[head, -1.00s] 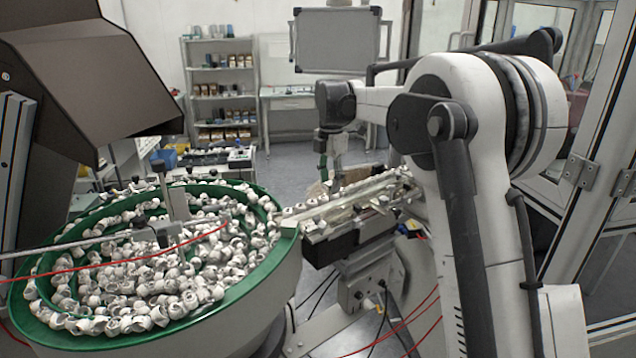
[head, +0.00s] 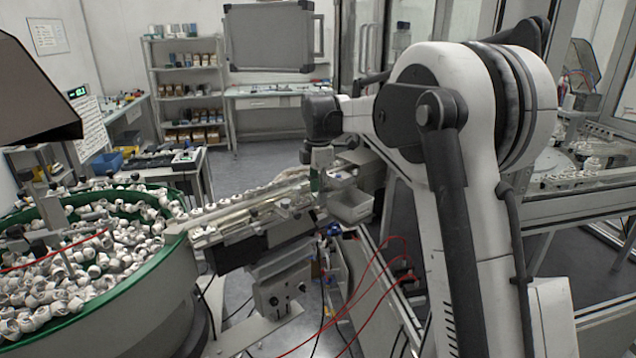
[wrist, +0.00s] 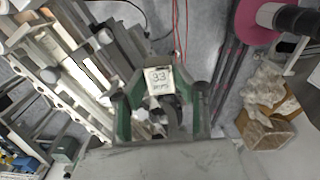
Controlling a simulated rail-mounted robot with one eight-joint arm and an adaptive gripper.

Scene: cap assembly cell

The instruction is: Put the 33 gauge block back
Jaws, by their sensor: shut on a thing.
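The 33 gauge block (wrist: 158,80) is a small pale block with "33" printed on its upward face. In the wrist view it sits between the green-sided fingertips of my gripper (wrist: 160,92), which is shut on it. In the head view my gripper (head: 318,178) hangs pointing down beside the feeder track, and the block in it cannot be made out. No empty seat for the block can be told apart in either view.
The green-rimmed feeder bowl (head: 150,262) full of white caps stands at the left. The feeder track (head: 250,212) runs from it past my gripper. A grey bin (head: 351,206) is right of my gripper. A low bench (head: 160,176) and shelves (head: 187,95) stand behind.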

